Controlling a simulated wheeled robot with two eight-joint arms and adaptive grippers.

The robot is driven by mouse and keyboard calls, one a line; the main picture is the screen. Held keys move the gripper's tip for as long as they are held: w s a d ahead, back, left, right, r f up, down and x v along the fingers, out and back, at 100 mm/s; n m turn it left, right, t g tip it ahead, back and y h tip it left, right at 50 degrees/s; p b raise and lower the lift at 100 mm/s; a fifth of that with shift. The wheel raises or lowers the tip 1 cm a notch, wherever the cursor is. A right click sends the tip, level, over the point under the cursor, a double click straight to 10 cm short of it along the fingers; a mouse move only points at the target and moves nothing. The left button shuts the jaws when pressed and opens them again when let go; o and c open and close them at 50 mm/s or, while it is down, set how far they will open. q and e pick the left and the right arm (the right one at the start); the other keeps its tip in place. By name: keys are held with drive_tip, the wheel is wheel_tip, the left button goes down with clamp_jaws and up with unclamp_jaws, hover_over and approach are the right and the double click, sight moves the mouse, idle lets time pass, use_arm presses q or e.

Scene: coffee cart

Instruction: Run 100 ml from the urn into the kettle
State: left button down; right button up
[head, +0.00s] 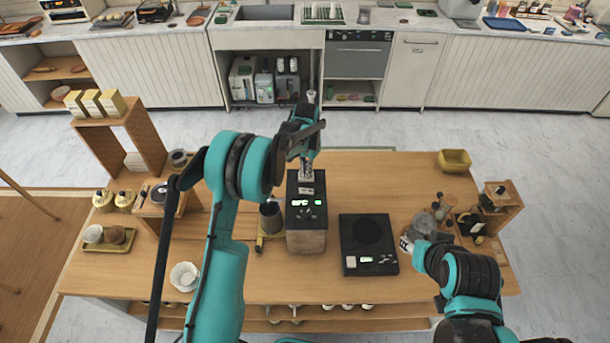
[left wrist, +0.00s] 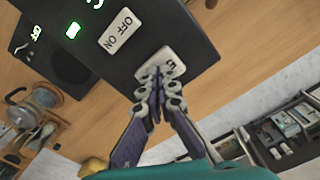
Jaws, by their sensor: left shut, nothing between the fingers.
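The urn (head: 306,240) is a box with a black top, wooden front and green-lit displays, near the middle of the table. Its dark top fills the upper left wrist view (left wrist: 125,65), with an OFF/ON switch (left wrist: 120,31) and a pale button (left wrist: 171,59). My left gripper (head: 306,178) is shut and empty, tips at the pale button in the wrist view (left wrist: 160,75); contact is unclear. A dark open vessel (head: 270,216), apparently the kettle, stands left of the urn with an olive part at its base. My right gripper (head: 407,243) is partly hidden near a glass pot.
A black scale (head: 368,238) with a lit display is right of the urn. The glass pot (head: 424,223) and a wooden stand (head: 503,210) are farther right. A wooden shelf (head: 135,130) rises at the left.

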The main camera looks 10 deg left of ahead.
use_arm(q)
drive_tip(key=shift+r, duration=0.1)
drive_tip(key=shift+r+p, duration=0.45)
drive_tip(key=shift+r, duration=0.65)
drive_tip(key=shift+f+b, duration=1.1)
drive_tip(key=shift+f, duration=0.2)
idle(0.8)
drive_tip(key=shift+r, duration=0.15)
drive_tip(key=shift+r+p, duration=0.5)
drive_tip(key=shift+r, duration=0.6)
drive_tip(key=shift+r, duration=0.1)
idle(1.2)
wheel_tip(320, 180, up, 5)
drive_tip(key=shift+f+p, duration=0.1)
drive_tip(key=shift+p, duration=1)
